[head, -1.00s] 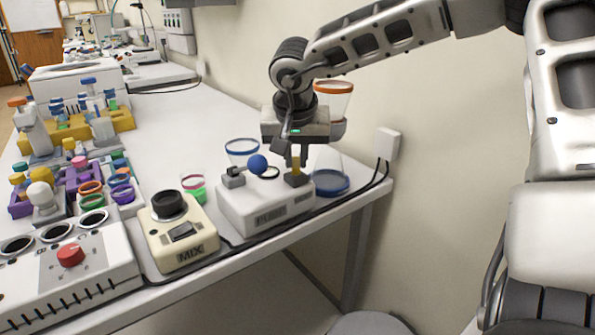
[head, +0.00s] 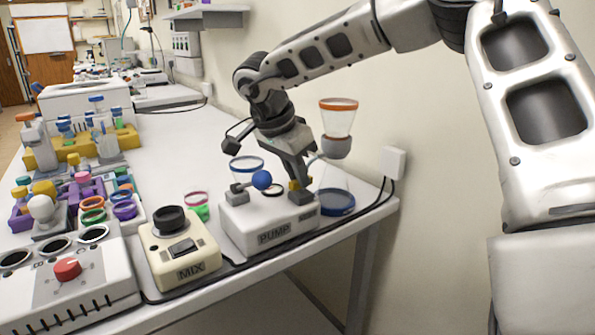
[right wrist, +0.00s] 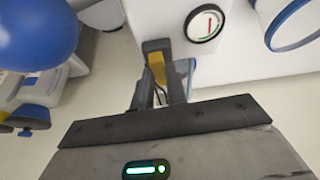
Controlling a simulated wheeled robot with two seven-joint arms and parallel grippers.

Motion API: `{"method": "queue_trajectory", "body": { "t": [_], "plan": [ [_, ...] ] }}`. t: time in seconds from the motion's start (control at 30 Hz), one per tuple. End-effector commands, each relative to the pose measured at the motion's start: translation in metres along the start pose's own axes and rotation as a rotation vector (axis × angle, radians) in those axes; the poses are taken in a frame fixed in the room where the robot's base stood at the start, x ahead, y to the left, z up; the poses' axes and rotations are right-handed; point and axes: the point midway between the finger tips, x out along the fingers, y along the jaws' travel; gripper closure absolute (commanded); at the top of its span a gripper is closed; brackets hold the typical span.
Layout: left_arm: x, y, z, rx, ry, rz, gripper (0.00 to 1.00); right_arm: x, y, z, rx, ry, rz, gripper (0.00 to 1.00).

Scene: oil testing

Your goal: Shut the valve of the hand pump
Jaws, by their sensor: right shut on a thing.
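The hand pump is a white box (head: 240,226) labelled PUMP near the table's front right, with a blue ball (head: 262,180) on its lever and a round gauge (right wrist: 204,24) on top. Its small yellow valve (head: 293,185) stands at the right end of the box. My right gripper (head: 299,188) reaches down from above with its fingers closed around the valve. In the right wrist view the yellow part (right wrist: 158,68) shows between the fingers, partly hidden by them. The blue ball looms large at the left there. My left gripper is in neither view.
A glass flask on a blue base (head: 336,203) with an orange-rimmed funnel (head: 339,118) stands just right of the pump. The MIX device (head: 180,255) stands to its left, with several coloured rings and vials beyond.

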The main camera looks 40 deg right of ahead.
Motion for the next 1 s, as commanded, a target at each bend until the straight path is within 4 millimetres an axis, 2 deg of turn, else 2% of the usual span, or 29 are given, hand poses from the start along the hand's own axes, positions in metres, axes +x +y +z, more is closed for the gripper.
{"method": "queue_trajectory", "body": {
  "t": [0.3,0.77,0.8,0.83,1.0],
  "plan": [
    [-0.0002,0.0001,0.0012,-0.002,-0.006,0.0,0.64,0.0003,-0.0007,0.0006,0.081,-0.002,0.035,1.0],
    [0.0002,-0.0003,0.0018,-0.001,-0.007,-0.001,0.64,0.0004,-0.0006,0.0005,0.09,-0.002,0.038,1.0],
    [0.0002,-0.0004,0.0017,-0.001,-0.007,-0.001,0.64,0.0004,-0.0006,0.0005,0.09,-0.002,0.038,0.74],
    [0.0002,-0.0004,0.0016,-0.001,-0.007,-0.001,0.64,0.0004,-0.0007,0.0004,0.089,-0.002,0.038,0.66],
    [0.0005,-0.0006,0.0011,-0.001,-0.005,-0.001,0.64,0.0003,-0.0008,0.0003,0.088,-0.001,0.037,0.64]
  ]
}}
